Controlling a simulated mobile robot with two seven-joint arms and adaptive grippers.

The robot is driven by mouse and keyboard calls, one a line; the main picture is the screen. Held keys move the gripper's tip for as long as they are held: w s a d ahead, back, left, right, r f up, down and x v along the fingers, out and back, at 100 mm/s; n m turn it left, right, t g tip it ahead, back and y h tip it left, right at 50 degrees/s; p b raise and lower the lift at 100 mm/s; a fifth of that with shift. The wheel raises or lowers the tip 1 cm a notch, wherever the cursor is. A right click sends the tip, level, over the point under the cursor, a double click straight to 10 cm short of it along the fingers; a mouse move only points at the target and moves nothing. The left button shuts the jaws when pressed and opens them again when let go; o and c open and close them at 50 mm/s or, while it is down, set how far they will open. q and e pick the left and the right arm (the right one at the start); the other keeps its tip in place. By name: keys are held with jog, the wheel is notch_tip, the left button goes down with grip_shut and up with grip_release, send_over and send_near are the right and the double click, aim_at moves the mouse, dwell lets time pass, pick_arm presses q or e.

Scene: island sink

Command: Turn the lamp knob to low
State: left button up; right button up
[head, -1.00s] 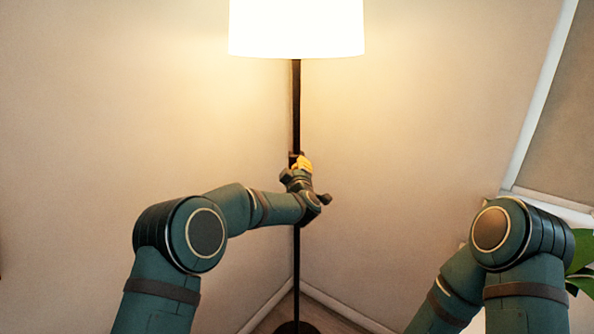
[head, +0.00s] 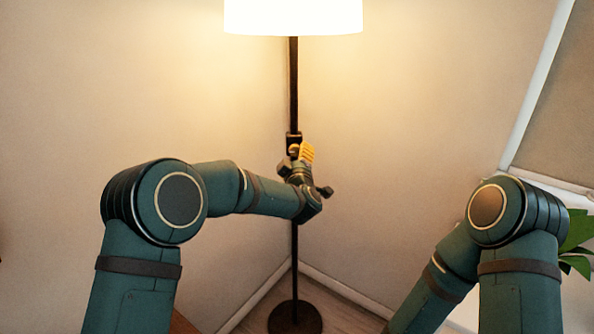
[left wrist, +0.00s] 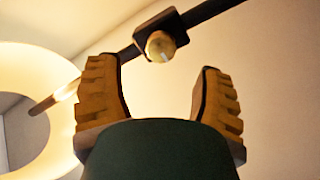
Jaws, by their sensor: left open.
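The floor lamp stands in the corner, with a lit white shade (head: 293,15), a dark pole (head: 294,85) and a round dark base (head: 295,318). Its round knob (left wrist: 160,46) has a pale face and sits on a dark block on the pole in the left wrist view. My left gripper (head: 304,152) is in front of the pole at the block (head: 293,137). In the left wrist view my left gripper (left wrist: 162,88) is open, its yellow padded fingers apart, with the knob beyond the gap between them and not gripped. My right gripper is out of view.
Two plain walls meet behind the lamp, with white skirting (head: 340,288) along the floor. A green plant (head: 577,235) is at the right edge, beside my right arm. The wall space on both sides of the pole is clear.

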pick_arm(q)
jog(key=s, duration=0.6)
jog(key=shift+d, duration=0.15)
jog(key=s+a+f+m+g+h, duration=0.1)
jog(key=s+a+f+m+g, duration=0.2)
jog(key=f, duration=0.5)
jog(key=s+a+f+m+g+h, duration=0.1)
jog(key=s+f+g, duration=0.1)
jog(key=s+f, duration=0.45)
jog(key=s+a+f+m+g+h, duration=0.2)
jog(key=s+a+f+g, duration=0.1)
jog(key=f, duration=0.7)
jog(key=s+a+f+m+g, duration=0.1)
jog(key=s+f+g, duration=0.1)
jog(key=s, duration=0.5)
jog(key=s+a+f+m+g, duration=0.1)
jog(key=s+f+g, duration=0.2)
jog(key=s, duration=0.5)
jog(key=s+a+f+m+g+h, duration=0.1)
jog(key=s+f+g, duration=0.2)
jog(key=s+f, duration=0.2)
jog(key=s, duration=0.2)
jog(key=shift+s+a, duration=0.35)
jog(key=c, duration=0.4)
jog(key=shift+a, duration=0.15)
